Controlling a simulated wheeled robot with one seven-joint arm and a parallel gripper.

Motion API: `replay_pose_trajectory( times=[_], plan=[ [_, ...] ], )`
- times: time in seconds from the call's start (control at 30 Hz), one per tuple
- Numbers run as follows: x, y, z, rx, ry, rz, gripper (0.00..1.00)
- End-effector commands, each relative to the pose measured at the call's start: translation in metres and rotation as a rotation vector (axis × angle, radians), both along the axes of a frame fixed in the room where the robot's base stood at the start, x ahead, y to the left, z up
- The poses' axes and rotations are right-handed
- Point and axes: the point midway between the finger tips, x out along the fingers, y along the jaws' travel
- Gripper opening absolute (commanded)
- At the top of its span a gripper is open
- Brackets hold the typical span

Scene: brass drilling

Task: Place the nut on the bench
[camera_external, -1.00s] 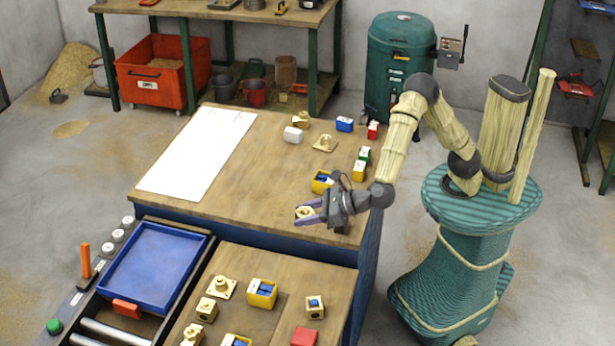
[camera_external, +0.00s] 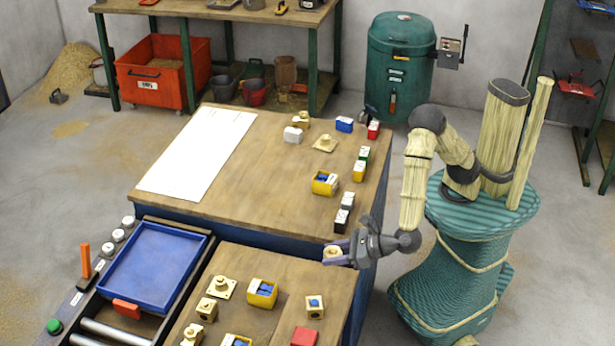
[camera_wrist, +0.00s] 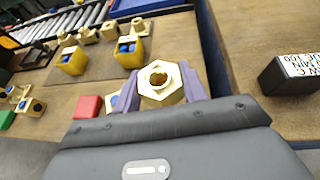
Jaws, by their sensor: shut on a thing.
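My gripper (camera_external: 335,252) is shut on a brass hex nut (camera_external: 333,253). In the wrist view the nut (camera_wrist: 160,82) sits between the two purple fingers (camera_wrist: 193,82), its threaded hole facing the camera. In the external view the gripper holds it above the gap between the two wooden work surfaces, near the right end. The far bench (camera_external: 270,185) has a white sheet on its left part. The near bench (camera_external: 255,318) lies just below and left of the gripper.
The near bench carries yellow bins (camera_external: 262,293), brass parts (camera_external: 220,287) and a red block (camera_external: 304,337). Dark blocks (camera_external: 342,219) stand at the far bench's near right edge. A blue tray (camera_external: 155,267) lies left. The far bench's middle is clear.

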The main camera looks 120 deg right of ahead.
Motion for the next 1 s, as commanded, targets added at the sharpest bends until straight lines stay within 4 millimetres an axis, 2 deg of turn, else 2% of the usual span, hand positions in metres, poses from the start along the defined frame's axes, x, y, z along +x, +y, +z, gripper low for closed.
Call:
replay_pose_trajectory(
  times=[0.1,0.43,0.8,1.0],
  plan=[
    [0.0,0.0,-0.006,0.0,-0.004,0.0,0.06],
    [0.0,0.0,-0.01,0.0,-0.002,0.0,0.06],
    [0.0,0.0,-0.066,-0.002,0.0,0.002,0.06],
    [0.0,0.0,-0.069,-0.001,-0.005,0.0,0.06]
  ],
)
